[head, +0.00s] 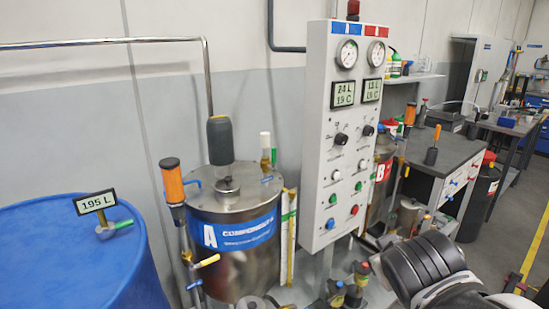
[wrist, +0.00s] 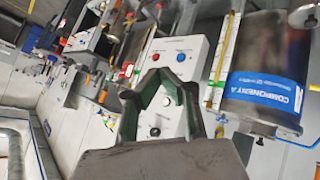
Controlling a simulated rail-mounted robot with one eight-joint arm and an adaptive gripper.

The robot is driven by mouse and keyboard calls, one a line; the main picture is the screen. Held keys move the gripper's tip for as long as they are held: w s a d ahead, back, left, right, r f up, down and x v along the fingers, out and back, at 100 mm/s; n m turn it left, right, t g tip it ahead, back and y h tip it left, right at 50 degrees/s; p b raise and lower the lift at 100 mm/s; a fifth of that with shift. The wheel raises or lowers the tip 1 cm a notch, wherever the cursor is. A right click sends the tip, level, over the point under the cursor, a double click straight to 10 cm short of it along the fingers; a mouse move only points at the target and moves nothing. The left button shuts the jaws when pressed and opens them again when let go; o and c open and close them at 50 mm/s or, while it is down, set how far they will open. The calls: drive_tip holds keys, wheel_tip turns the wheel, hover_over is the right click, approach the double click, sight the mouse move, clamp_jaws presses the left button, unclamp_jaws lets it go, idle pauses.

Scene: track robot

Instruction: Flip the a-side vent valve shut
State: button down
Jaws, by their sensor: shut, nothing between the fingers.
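Tank A (head: 232,240) is a steel cylinder with a blue label, left of the control panel. On its lid stands a small brass valve with a green handle (head: 273,157), beside a white-capped part (head: 265,145); I take this for the a-side vent valve. The handle points upward. My gripper (wrist: 160,82) is shut and empty in the wrist view, where tank A (wrist: 265,85) appears upside down at the right. The gripper is apart from the tank. My dark arm shows at the lower right of the head view; the fingertips cannot be made out there.
The control panel (head: 345,140) with gauges and knobs stands right of tank A. A blue drum (head: 75,260) is at the left. A dark-topped bench (head: 445,150) is farther right.

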sight(274, 156)
drive_tip(key=w+a+r+n+t+p, duration=0.2)
drive_tip(key=w+a+r+n+t, duration=0.35)
drive_tip(key=w+a+n, duration=0.35)
drive_tip(key=w+a+r+n+t+y, duration=0.1)
drive_tip(key=w+a+n+y, duration=0.1)
drive_tip(key=a, duration=0.4)
drive_tip(key=w+a+r+n+t+y+p, duration=0.1)
drive_tip(key=w+a+r+n+t+y, duration=0.1)
drive_tip(key=a+n, duration=0.2)
drive_tip(key=a, duration=0.3)
drive_tip(key=shift+w+r+p, duration=0.25)
drive_tip(key=shift+r+p, duration=0.05)
drive_tip(key=shift+w, duration=0.1)
drive_tip(key=w, duration=0.9)
drive_tip(key=w+a, duration=0.1)
drive_tip(key=w, duration=0.3)
drive_tip(key=shift+w, duration=0.4)
